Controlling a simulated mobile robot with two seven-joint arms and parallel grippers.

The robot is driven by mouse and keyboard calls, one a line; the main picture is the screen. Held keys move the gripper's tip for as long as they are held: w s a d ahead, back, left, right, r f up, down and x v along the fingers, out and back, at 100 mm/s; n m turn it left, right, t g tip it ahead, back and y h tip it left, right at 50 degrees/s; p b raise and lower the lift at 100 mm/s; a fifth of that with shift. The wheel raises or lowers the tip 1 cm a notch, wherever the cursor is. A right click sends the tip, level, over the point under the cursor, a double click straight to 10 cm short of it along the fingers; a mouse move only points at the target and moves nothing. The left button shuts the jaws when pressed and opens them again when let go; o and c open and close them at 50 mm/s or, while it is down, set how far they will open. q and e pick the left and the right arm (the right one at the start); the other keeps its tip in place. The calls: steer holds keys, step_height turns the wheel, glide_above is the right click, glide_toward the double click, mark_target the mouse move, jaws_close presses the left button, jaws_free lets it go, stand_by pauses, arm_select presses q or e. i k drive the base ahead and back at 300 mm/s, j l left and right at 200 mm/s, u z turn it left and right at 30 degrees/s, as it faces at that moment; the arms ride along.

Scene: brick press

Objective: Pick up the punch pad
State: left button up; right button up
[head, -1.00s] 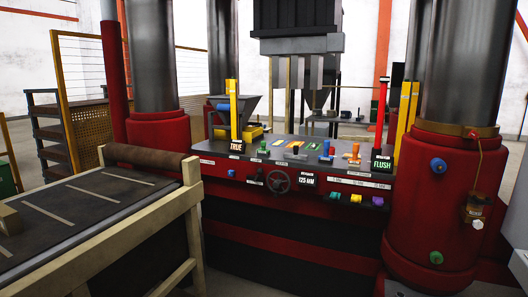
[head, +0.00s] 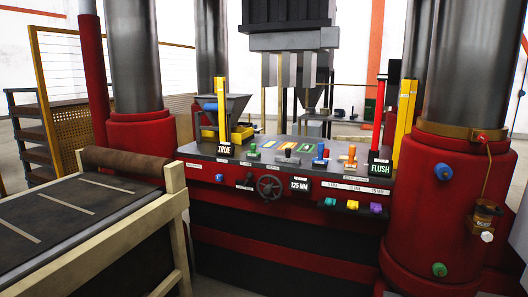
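I cannot make out a thing that is surely the punch pad. The brick press has a red and black front with a sloping control panel (head: 300,150). Above and behind the panel, a dark press head (head: 290,42) hangs with grey blocks (head: 272,70) under it. Neither of my grippers is in view.
A conveyor (head: 70,215) with a dark belt and pale wooden frame stands at the left front. Thick red-based columns (head: 430,190) flank the panel. Yellow posts (head: 222,105) and a red post (head: 379,115) rise from it. A handwheel (head: 270,187) juts from its front.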

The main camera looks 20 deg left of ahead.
mark_target(253, 154)
steer(key=i+j+z, duration=0.1)
steer(key=i, duration=0.25)
steer(key=i+j+z, duration=0.15)
steer(key=i, duration=0.2)
steer(key=i+j+z, duration=0.1)
steer(key=i, duration=0.25)
steer(key=j, duration=0.1)
